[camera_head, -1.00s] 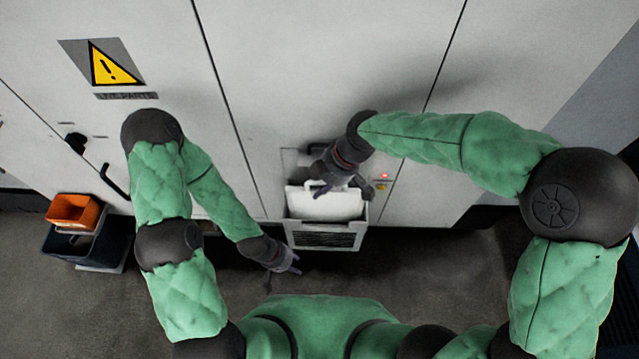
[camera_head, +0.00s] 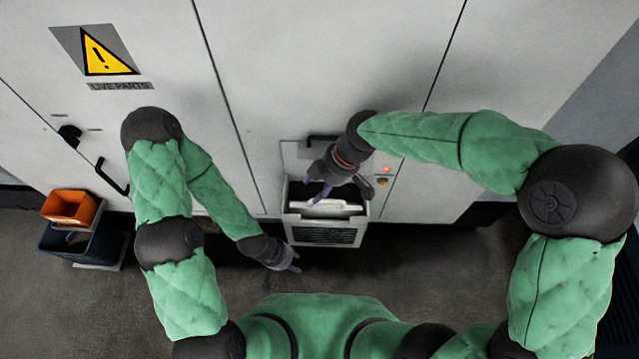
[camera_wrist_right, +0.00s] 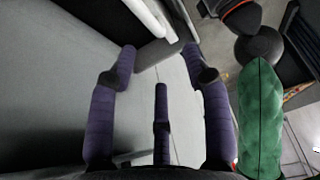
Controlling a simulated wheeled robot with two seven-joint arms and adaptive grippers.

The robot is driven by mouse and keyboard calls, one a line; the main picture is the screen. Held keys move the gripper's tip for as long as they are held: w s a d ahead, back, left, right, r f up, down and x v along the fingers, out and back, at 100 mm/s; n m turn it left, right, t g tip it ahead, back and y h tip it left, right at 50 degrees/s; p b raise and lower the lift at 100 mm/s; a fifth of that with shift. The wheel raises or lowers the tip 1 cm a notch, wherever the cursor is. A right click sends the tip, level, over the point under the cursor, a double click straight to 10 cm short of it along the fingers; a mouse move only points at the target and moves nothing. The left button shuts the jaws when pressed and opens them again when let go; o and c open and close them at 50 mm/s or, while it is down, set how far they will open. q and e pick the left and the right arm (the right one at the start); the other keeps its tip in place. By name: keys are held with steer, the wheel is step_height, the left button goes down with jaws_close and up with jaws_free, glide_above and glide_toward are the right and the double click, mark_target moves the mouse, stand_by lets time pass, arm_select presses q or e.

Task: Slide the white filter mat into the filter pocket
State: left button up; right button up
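The white filter mat (camera_head: 330,209) sits down inside the filter pocket (camera_head: 325,235), a light grey box with a dark grille on the machine front. Only its upper part shows at the pocket's mouth; the rest is hidden by the pocket wall. My right gripper (camera_head: 330,192) is right above the mat. In the right wrist view its purple fingers (camera_wrist_right: 160,75) are spread with nothing between them, and a white edge (camera_wrist_right: 148,15), likely the mat's, lies beyond the tips. My left gripper (camera_head: 294,262) hangs empty, low and left of the pocket, its fingertips apart.
A door handle (camera_head: 323,138) and a small panel with a red light (camera_head: 386,169) are close to my right gripper. An orange bin (camera_head: 70,206) and a dark bin (camera_head: 82,243) stand at the far left. The floor in front is clear.

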steer(key=v, duration=1.2)
stand_by(0.8)
